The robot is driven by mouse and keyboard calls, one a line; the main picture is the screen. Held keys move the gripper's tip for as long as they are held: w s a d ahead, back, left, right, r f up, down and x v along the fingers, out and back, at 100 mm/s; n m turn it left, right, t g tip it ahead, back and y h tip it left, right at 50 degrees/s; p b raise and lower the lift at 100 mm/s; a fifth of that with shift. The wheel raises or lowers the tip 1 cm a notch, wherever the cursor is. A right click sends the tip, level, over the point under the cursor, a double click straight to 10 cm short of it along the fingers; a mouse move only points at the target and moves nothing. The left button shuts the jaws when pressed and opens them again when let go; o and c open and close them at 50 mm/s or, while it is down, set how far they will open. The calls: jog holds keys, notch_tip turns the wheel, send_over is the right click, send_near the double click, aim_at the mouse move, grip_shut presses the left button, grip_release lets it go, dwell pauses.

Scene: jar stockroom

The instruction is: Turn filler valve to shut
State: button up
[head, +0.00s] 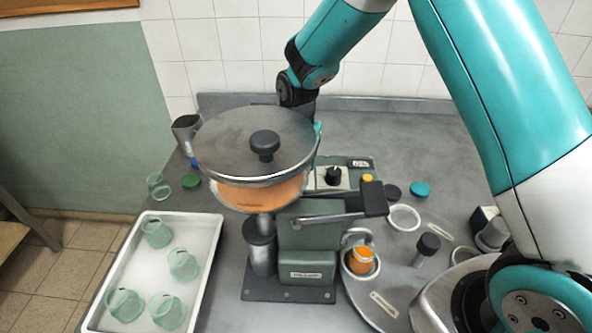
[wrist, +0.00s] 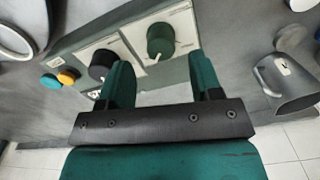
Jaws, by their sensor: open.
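The filler (head: 310,240) stands on the grey counter, with a round lidded hopper (head: 225,140) and a black-ended lever (head: 373,198). Behind it is a control panel (head: 359,163) with a black knob (head: 333,176). In the wrist view the panel carries a dark green knob (wrist: 160,40) with a pale pointer and a black knob (wrist: 102,64), also with a pale pointer. No readable label tells me which part is the filler valve. My gripper (wrist: 161,64) is open and empty, its fingertips just short of the green knob, one towards each side. The lid mostly hides my gripper in the head view.
A white tray (head: 205,222) with several green glass jars stands at left. A jar with orange contents (head: 361,260) stands beside the filler. A metal jug (wrist: 285,85) is right of the panel in the wrist view. Yellow and teal buttons or caps (wrist: 66,77) lie left.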

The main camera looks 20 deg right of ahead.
notch_tip(320, 180, down, 5)
jog(key=shift+f+p, duration=0.1)
jog(key=shift+p, duration=0.25)
jog(key=c, duration=0.9)
